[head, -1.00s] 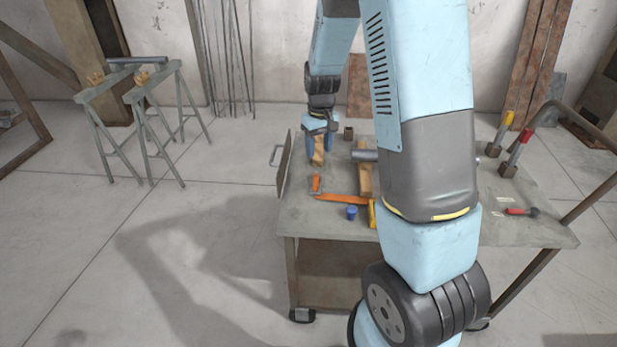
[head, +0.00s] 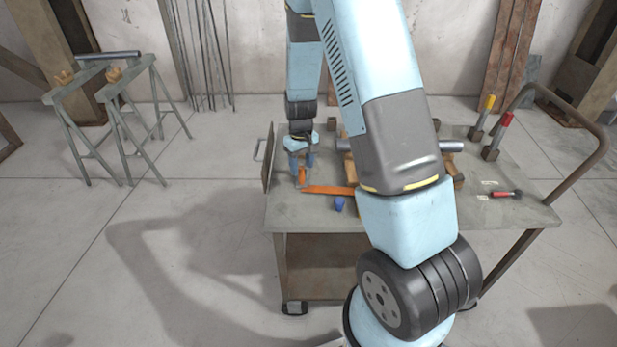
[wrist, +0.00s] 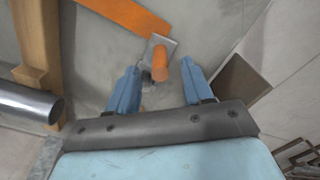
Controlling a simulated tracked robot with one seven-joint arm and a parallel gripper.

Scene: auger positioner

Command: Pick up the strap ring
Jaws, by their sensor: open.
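I take the strap ring (head: 302,175) to be the small upright orange piece near the table's left edge. It also shows in the wrist view (wrist: 160,62), between my fingertips, beside a flat grey plate-like part. A dark grey bit sits just under it; its exact shape is unclear. My gripper (head: 302,162) points down over this piece, with its blue fingers apart. In the wrist view my gripper (wrist: 160,80) has a finger on each side of the orange piece and nothing clamped. I cannot tell whether either finger touches it.
A flat orange strap (wrist: 135,15) lies right beside it on the grey cart table (head: 293,218). A raised panel (head: 268,158) stands along the table's left edge. A metal pipe (wrist: 25,102) rests near wooden blocks. A blue cup-like item (head: 339,204) stands nearer the front.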

